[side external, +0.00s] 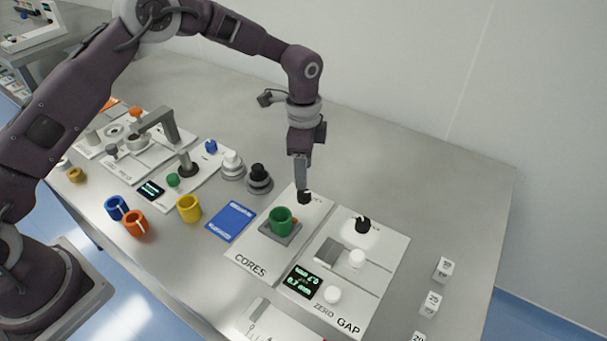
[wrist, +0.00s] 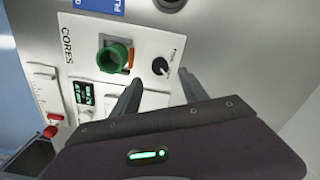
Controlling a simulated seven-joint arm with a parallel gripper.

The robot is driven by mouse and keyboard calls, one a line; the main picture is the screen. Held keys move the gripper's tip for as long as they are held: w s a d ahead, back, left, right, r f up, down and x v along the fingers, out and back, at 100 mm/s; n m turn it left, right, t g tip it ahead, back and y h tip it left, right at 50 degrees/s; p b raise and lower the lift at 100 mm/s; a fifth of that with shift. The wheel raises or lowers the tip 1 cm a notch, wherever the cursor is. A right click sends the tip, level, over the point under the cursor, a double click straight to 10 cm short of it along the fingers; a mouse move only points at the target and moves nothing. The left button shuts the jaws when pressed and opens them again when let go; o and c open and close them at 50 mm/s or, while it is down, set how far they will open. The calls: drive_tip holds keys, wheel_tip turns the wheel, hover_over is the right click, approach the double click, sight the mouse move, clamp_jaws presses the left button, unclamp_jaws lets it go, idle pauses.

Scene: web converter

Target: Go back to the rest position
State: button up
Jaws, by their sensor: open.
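My gripper (side external: 301,188) hangs pointing down over the upper part of the CORES panel (side external: 245,252), close to a black knob (side external: 305,197). In the side view its fingertips overlap the knob; I cannot tell there whether they touch it. In the wrist view the two fingers of my gripper (wrist: 160,87) are spread apart with nothing held between them. The black knob (wrist: 160,66) shows there beyond the fingertips. A green core (side external: 281,221) sits in a grey holder on the CORES panel and also shows in the wrist view (wrist: 116,55).
The GAP panel (side external: 385,270) with another black knob (side external: 363,224) lies to the right. Blue (side external: 116,207), orange (side external: 134,224) and yellow (side external: 189,208) rings and a blue card (side external: 231,222) lie left. White numbered blocks (side external: 443,270) stand at the right. The back of the table is clear.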

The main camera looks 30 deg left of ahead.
drive_tip(key=s+a+r+n+t, duration=0.1)
drive_tip(key=s+a+r+n, duration=0.1)
drive_tip(key=s+r, duration=0.35)
drive_tip(key=s+a+r+n+t, duration=0.1)
drive_tip(key=s+a+r, duration=0.1)
drive_tip(key=r, duration=0.6)
drive_tip(key=s+a+r+n, duration=0.2)
drive_tip(key=s+r, duration=0.1)
drive_tip(key=r, duration=0.3)
drive_tip(key=s+a+r+n+t, duration=0.1)
drive_tip(key=s+n, duration=0.3)
drive_tip(key=s, duration=0.7)
drive_tip(key=s+a+r+n+t, duration=0.2)
drive_tip(key=s+n, duration=0.2)
drive_tip(key=s, duration=0.8)
drive_tip(key=shift+a+r+t, duration=0.3)
drive_tip(key=shift+a+r, duration=0.1)
